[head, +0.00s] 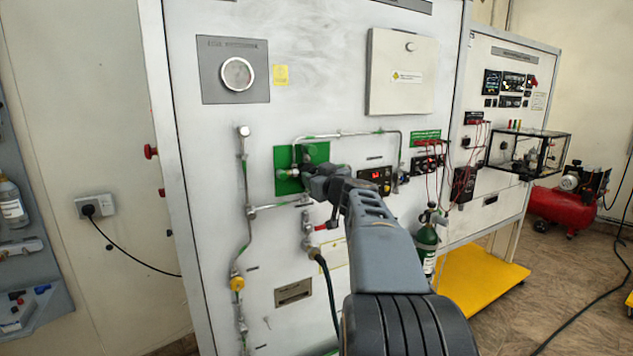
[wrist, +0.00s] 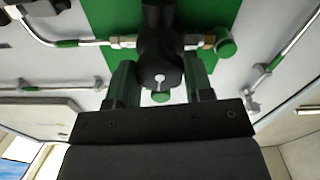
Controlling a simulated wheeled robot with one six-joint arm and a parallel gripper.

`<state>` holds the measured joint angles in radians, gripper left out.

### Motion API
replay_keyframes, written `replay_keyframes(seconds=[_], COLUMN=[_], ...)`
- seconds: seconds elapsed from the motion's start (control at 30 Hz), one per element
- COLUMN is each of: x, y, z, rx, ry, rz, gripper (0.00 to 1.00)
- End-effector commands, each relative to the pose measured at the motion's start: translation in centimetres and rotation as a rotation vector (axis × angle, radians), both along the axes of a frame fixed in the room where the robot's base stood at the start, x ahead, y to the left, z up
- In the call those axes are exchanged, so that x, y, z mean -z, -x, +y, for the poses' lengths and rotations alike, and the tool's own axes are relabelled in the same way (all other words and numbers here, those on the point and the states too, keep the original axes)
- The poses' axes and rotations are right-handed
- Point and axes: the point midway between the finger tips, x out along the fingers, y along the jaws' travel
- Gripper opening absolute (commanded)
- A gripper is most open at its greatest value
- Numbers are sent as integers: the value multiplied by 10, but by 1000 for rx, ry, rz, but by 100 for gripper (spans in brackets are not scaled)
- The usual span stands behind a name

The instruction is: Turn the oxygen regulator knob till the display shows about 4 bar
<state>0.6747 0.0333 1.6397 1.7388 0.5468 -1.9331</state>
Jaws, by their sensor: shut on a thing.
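The oxygen regulator knob (wrist: 159,74) is black and round with a white mark on its face. It shows in the wrist view between the two fingers of my gripper (wrist: 160,84), which is shut on it. In the head view my gripper (head: 318,184) reaches the green plate (head: 317,152), and my arm hides the knob there. The green plate (wrist: 102,20) lies behind the regulator in the wrist view. The display (head: 381,174) with red digits is just right of my gripper. Its digits are too small to read.
Metal pipes (head: 246,190) with fittings run over the panel around the regulator. A red-handled valve (head: 326,226) and a hose (head: 328,285) are below my gripper. A green cylinder (head: 427,245) stands at the right, near red cables.

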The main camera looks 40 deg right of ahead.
Motion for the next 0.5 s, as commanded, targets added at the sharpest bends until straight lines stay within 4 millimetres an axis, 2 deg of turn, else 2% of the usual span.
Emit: replay_keyframes(seconds=[0.07, 0.5], x=[5, 3], y=[0, 0], z=[0, -1], rx=[1, 0], ry=[-51, -454], rz=[-10, -65], gripper=[24, 24])
